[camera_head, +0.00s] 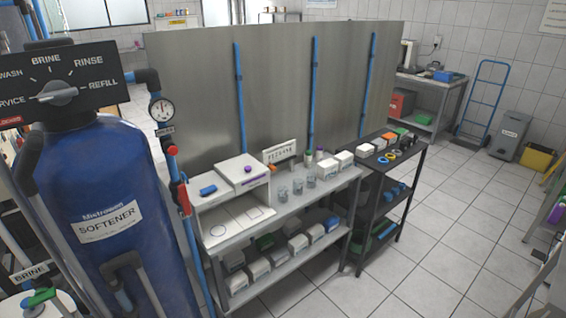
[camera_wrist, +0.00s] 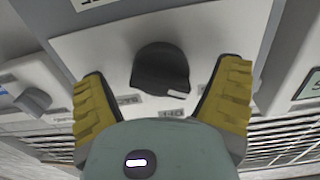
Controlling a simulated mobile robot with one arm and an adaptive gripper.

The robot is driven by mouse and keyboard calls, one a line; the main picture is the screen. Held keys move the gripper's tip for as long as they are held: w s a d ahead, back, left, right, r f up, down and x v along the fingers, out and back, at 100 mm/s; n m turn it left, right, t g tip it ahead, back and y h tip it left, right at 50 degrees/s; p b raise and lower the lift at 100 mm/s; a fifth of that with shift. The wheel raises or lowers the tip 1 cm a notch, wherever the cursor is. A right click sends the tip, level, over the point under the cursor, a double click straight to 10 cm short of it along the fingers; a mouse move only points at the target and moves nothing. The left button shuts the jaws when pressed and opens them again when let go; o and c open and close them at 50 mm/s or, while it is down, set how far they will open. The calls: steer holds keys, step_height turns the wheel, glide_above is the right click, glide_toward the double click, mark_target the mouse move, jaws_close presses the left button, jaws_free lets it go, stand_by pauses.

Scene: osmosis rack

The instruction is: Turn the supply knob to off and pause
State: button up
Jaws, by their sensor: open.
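In the wrist view, a dark round knob (camera_wrist: 160,72) sits on a pale panel (camera_wrist: 225,38). A short white mark shows at the knob's lower right. Small labels below it are partly covered and I cannot read them fully, so I cannot confirm that it is the supply knob. My gripper (camera_wrist: 165,88) is open, with one yellow finger on each side of the knob. The fingers look apart from it; their depth relative to it is hard to tell. My gripper and this knob cannot be made out in the head view.
In the wrist view, a grey knob (camera_wrist: 36,101) sits on a panel at left. In the head view, a blue softener tank (camera_head: 110,190) with a selector dial (camera_head: 58,92) stands at left. A bench (camera_head: 290,205) and a dark shelf (camera_head: 400,165) stand mid-room.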

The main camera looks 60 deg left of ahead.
steer(key=shift+w, duration=0.15)
steer(key=c, duration=1.2)
steer(key=shift+m, duration=0.4)
steer(key=shift+a+m+p, duration=0.1)
steer(key=shift+m+p, duration=0.4)
steer(key=shift+m, duration=0.1)
steer(key=m, duration=0.2)
steer(key=shift+f+m, duration=0.1)
steer(key=shift+m, duration=0.7)
steer(key=m, duration=0.6)
steer(key=shift+b, duration=0.3)
